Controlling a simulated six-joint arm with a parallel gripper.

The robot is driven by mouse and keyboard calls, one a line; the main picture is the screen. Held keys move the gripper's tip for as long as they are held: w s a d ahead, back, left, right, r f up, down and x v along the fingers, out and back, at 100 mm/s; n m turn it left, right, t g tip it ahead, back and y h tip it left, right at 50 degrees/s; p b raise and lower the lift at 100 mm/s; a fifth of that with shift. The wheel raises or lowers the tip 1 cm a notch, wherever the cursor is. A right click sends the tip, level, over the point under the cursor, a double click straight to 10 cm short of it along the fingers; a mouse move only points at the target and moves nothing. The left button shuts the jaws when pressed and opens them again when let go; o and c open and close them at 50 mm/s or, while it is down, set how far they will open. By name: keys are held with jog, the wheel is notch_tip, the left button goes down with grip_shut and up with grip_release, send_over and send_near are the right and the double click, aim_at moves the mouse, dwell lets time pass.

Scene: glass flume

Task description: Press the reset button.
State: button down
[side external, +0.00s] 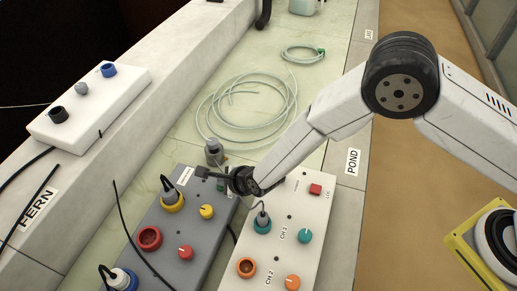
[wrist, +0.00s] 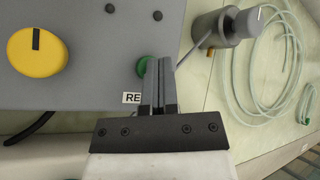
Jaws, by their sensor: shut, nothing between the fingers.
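A green button (wrist: 142,66) sits on the grey control box (wrist: 75,82) beside a white label (wrist: 131,98) reading "RE", the rest hidden by my fingers. My gripper (wrist: 163,60) is shut and empty, its fingers covering the right part of the button in the wrist view. In the side view my gripper (side external: 203,173) is over the far end of the grey box (side external: 192,246). A bit of green (side external: 221,185) shows just below the fingers there. I cannot tell whether the fingertips touch the button.
A grey cylindrical fitting (side external: 214,151) and coiled tubing (side external: 240,100) lie beyond.

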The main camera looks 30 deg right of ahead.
jog(key=shift+r, duration=0.9)
jog(key=shift+r, duration=3)
jog(key=shift+d, duration=0.1)
